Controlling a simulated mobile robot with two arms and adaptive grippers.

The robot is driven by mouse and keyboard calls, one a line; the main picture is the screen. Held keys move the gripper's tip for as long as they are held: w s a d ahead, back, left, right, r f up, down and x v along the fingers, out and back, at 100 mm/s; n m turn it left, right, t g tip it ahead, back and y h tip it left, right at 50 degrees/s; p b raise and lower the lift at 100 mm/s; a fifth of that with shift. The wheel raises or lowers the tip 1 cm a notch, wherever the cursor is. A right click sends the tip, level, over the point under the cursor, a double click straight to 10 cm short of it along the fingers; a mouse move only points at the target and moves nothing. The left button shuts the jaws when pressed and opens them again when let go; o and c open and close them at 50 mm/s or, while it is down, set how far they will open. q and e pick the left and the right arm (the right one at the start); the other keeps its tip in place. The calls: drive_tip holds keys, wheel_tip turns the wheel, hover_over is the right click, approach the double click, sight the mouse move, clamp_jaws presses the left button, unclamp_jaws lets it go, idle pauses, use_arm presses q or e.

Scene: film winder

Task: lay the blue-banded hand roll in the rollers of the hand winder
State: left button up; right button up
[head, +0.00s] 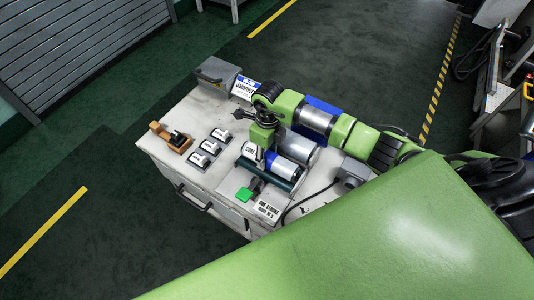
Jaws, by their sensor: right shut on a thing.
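The hand winder (241,196) stands on the right half of a white-topped cabinet, with dark green rollers and a bright green handle pad at its front. The blue-banded hand roll (285,168) is a grey cylinder with a blue band near its left end. It lies at the rollers, but I cannot tell whether it rests on them or is held just above. My right gripper (262,157) reaches down from above and is shut on the hand roll near the band. The gripper and wrist hide part of the winder. My left gripper is not in view.
Several small white rolls (210,146) stand on dark holders to the left, beside a wooden block (170,137). A front sign (266,211) and a cabled grey box (353,172) flank the winder.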

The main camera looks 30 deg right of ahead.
drive_tip(key=shift+r, duration=0.1)
drive_tip(key=o, duration=1.4)
wheel_tip(320, 180, up, 12)
drive_tip(key=shift+d, duration=0.15)
